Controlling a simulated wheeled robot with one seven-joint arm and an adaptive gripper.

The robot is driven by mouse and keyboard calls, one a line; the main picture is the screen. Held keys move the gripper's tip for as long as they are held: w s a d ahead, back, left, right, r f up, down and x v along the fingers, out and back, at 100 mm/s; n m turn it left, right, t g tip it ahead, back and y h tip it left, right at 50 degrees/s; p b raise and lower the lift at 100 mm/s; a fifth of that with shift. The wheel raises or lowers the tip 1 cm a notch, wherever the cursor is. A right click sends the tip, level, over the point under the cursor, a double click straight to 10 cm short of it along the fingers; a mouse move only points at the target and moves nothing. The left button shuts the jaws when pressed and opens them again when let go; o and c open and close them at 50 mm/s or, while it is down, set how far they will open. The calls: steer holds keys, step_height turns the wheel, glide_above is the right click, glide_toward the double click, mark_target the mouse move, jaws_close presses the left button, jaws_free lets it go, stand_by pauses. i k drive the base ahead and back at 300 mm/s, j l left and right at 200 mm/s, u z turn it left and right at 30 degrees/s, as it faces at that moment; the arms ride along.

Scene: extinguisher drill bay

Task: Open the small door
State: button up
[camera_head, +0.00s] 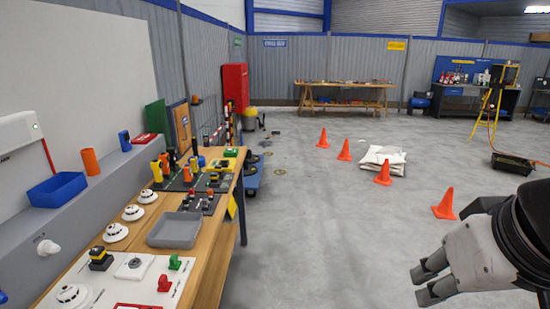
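A small brown wooden door-like panel (182,127) stands upright at the far left end of the long bench, with a small blue mark on its face. It looks closed, but it is too small to be sure. A green panel (155,116) stands beside it on the left. My gripper (422,285) is at the lower right, over the grey floor, far from the panel. Its two grey fingers are apart, with nothing between them.
The long wooden bench (207,287) on the left holds a grey tray (175,231), white detectors, and several coloured parts. A red cabinet (235,86) stands beyond it. Orange cones (443,204) and white sacks (382,157) are on the floor. Floor between bench and cones is clear.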

mark_target(181, 113)
steer(key=i, duration=1.9)
steer(key=i+u, duration=0.2)
steer(key=i, duration=0.25)
steer(key=i+l+u, duration=0.15)
steer(key=i, duration=0.3)
steer(key=i+l+u, duration=0.2)
steer(key=i, duration=0.2)
steer(key=i+l+u, duration=0.15)
steer(key=i+l, duration=0.15)
steer(key=i, duration=0.15)
